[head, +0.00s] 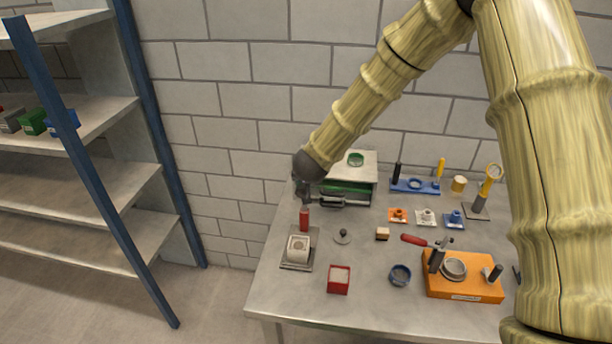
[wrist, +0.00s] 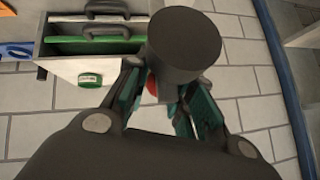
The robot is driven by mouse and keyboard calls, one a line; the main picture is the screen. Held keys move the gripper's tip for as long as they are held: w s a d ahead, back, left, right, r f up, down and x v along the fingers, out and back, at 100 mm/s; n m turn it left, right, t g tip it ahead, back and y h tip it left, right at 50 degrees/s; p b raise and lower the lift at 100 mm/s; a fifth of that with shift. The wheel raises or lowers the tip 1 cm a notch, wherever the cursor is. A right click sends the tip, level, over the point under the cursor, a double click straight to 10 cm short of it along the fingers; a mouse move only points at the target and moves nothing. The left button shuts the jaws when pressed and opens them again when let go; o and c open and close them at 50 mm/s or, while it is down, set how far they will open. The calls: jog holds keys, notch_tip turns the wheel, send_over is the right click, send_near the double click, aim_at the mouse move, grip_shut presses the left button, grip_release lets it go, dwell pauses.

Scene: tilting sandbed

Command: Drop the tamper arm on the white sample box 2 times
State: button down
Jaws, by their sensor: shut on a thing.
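The white sample box (head: 298,248) sits upright on a grey base plate (head: 290,266) at the front left of the table. A red upright part (head: 304,220) shows just behind the box, below my gripper (head: 303,192). In the wrist view my gripper (wrist: 165,98) is shut on the tamper arm, which shows as a thick dark grey cylinder (wrist: 185,42) with a bit of red (wrist: 152,86) between the fingers. The held part is above and behind the box, apart from it. The exact grip and the arm's hinge are hidden.
A grey case with green edges (head: 346,188) stands close to the right of my gripper. Blue-framed shelves (head: 88,180) stand left.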

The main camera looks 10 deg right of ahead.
jog(key=shift+a, duration=0.1)
jog(key=c, duration=1.6)
grip_release()
jog(key=o, duration=0.3)
jog(key=shift+w+f, duration=0.1)
jog(key=shift+w, duration=0.05)
jog(key=shift+o, duration=0.6)
jog(key=shift+w+f, duration=0.1)
jog(key=shift+w, duration=0.05)
jog(key=shift+s+r, duration=0.25)
jog(key=shift+r, duration=0.05)
jog(key=shift+s+r, duration=0.4)
jog(key=shift+r, duration=0.05)
jog(key=v, duration=1)
jog(key=shift+s, duration=0.15)
